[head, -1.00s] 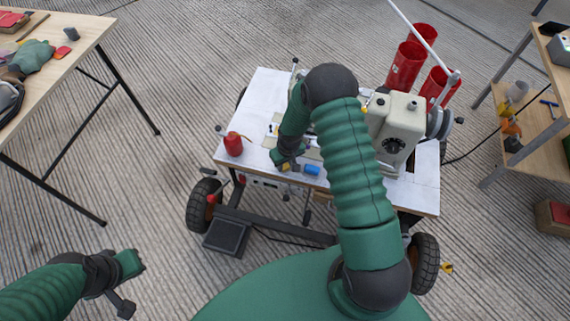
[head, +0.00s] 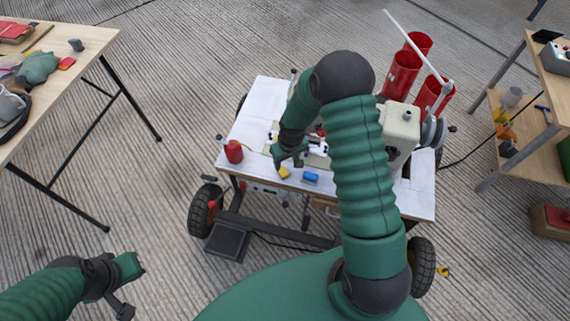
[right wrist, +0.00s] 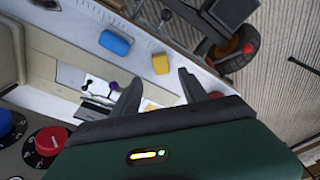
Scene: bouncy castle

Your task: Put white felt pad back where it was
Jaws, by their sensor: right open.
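My right gripper (head: 288,160) is open over the white-topped cart (head: 262,98), near its front edge and beside the sewing machine (head: 402,125). In the right wrist view its two fingers (right wrist: 160,92) are spread apart, with nothing seen gripped between them. A white flat patch (right wrist: 97,86) lies left of the fingers by the machine's base; I cannot tell whether it is the felt pad. A small pale yellow and white thing (right wrist: 150,105) shows partly behind the gripper body. My left gripper (head: 125,285) is at the lower left, away from the cart; its jaws are unclear.
A yellow block (head: 284,172) and a blue block (head: 310,177) lie at the cart's front edge. A red can (head: 233,151) stands left of them. Red tubes (head: 405,72) stand behind the machine.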

